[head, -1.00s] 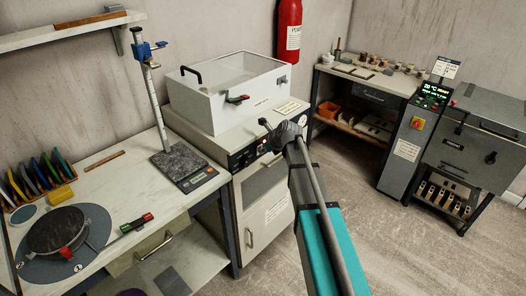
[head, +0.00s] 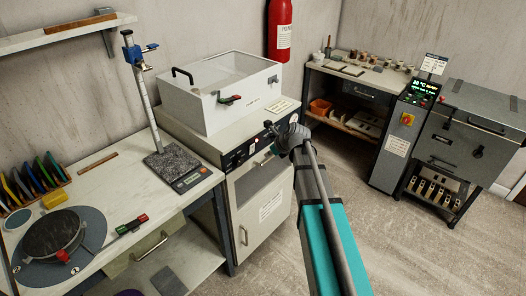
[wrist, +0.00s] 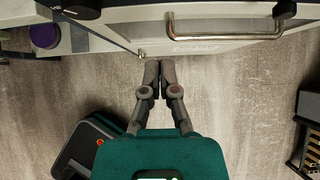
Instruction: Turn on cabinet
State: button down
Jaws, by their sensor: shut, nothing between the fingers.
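The white cabinet (head: 219,211) stands in the middle of the head view, with a dark control panel (head: 231,162) along its upper front. A red light or button shows on the panel, and my arm hides its right part. My gripper (head: 267,126) is at the panel's right end, partly hidden by my own wrist; I cannot tell if it touches. In the wrist view my gripper (wrist: 152,68) has its fingers together and empty. A metal handle (wrist: 225,36) on a pale front shows above and right of them.
A clear-lidded white box (head: 222,115) stands on the cabinet. A workbench (head: 130,185) with a scale (head: 192,180) and a turntable (head: 53,234) is on the left. A grey oven (head: 462,140) with its control post stands on the right. The floor (head: 420,250) in front is clear.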

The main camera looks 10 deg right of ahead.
jog(key=s+f+p+v, duration=0.1)
jog(key=p+v, duration=0.2)
jog(key=v, duration=0.3)
jog(key=shift+d+r, duration=0.25)
jog(key=shift+d, duration=0.15)
jog(key=shift+s, duration=0.15)
jog(key=s+a+f+n+g+h, duration=0.1)
jog(key=s+a+n+g+h, duration=0.1)
jog(key=s+n, duration=0.8)
jog(key=s+a+f+n+g+h+p, duration=0.1)
jog(key=s+a+f+n+g+h, duration=0.1)
jog(key=s+n, duration=0.8)
jog(key=shift+s+a+f+n+g+h, duration=0.4)
jog(key=shift+n+g, duration=0.7)
jog(key=shift+n, duration=3.1)
jog(key=shift+a+r, duration=0.1)
jog(key=shift+a, duration=0.05)
